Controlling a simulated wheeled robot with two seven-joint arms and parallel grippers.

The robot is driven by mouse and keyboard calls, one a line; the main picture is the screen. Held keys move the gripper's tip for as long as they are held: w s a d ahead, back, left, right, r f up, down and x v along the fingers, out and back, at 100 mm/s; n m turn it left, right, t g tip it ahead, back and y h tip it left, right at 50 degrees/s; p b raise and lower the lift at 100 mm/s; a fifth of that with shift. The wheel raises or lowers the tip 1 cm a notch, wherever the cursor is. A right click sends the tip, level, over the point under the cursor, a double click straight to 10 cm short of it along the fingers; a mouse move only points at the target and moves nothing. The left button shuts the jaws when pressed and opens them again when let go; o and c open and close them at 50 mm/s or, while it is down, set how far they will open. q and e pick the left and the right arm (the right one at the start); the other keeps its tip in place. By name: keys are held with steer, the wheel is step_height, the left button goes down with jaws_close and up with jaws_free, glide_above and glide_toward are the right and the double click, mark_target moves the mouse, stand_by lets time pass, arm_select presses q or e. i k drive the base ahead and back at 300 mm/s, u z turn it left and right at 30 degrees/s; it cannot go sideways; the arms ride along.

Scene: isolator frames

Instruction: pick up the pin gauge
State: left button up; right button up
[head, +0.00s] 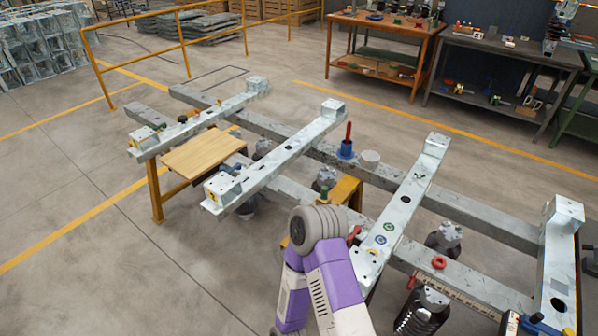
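A red upright rod (348,131) stands in a blue round base (346,149) on the far grey beam of the frame. It looks like the pin gauge, though I cannot be certain at this size. Neither gripper can be made out. My arm hides part of the frame behind it.
Pale crossbars (290,155) lie across two long grey beams (475,213). A wooden board (203,151) sits at the left. A red ring (439,262) lies on the near beam, by dark isolators (424,311). Workbenches (385,27) stand behind. Floor is clear at left.

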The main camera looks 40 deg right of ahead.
mark_target(324, 189)
steer(key=i, duration=0.85)
steer(key=z, duration=2.5)
